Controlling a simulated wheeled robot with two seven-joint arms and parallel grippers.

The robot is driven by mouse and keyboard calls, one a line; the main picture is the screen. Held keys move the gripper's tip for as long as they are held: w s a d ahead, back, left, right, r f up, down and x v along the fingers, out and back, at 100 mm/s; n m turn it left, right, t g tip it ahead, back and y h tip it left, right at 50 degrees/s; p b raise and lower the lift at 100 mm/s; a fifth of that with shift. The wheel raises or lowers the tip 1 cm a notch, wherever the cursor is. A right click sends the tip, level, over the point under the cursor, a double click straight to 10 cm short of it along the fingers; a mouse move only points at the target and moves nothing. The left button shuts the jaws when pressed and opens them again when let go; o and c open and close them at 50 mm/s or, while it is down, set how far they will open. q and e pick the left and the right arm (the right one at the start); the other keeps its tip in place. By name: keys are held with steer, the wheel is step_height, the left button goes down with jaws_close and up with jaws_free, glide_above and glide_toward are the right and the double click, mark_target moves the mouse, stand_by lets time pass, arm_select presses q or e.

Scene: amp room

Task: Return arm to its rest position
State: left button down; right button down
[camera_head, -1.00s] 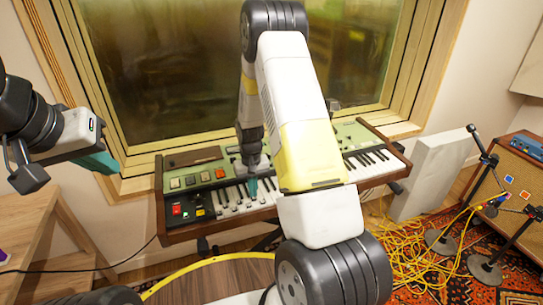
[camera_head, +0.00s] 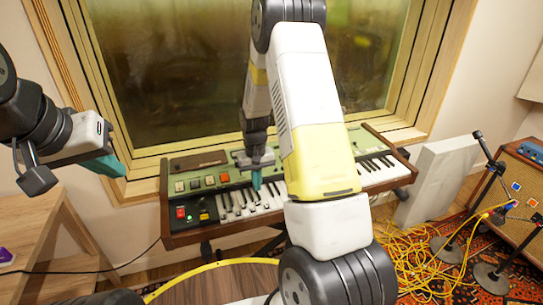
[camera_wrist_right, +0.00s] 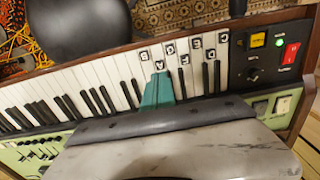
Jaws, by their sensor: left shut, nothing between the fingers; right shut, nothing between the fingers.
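My right arm (camera_head: 318,120) reaches forward over the green keyboard (camera_head: 180,230). My right gripper (camera_head: 256,180), with teal fingertips, is shut and empty above the keys. In the right wrist view the teal fingertips (camera_wrist_right: 158,90) show over the keys beside several letter labels; I cannot tell whether they touch. My left gripper (camera_head: 108,166) is shut and empty at the left, in front of the window frame and away from the keyboard. The right forearm hides the middle of the keyboard.
A window (camera_head: 180,70) stands behind the keyboard. A wooden table (camera_head: 60,235) is at the left. Yellow cables (camera_head: 420,250), microphone stands (camera_head: 490,165) and an amplifier (camera_head: 525,185) fill the right side. A dark seat (camera_wrist_right: 80,25) shows in the right wrist view.

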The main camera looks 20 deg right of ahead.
steer(key=s+a+r+t+y, duration=0.1)
steer(key=s+r, duration=0.3)
steer(key=r, duration=0.6)
steer(key=s+r+t, duration=0.2)
steer(key=s+r, duration=0.1)
steer(key=r, duration=0.7)
steer(key=s+r+t, duration=0.1)
steer(key=s+r, duration=0.4)
steer(key=s, duration=0.3)
steer(key=s+a+r+t+y, duration=0.1)
steer(key=s+r+t, duration=0.1)
steer(key=s+r, duration=0.4)
steer(key=s, duration=0.3)
steer(key=shift+s+r, duration=0.15)
steer(key=shift+a, duration=0.1)
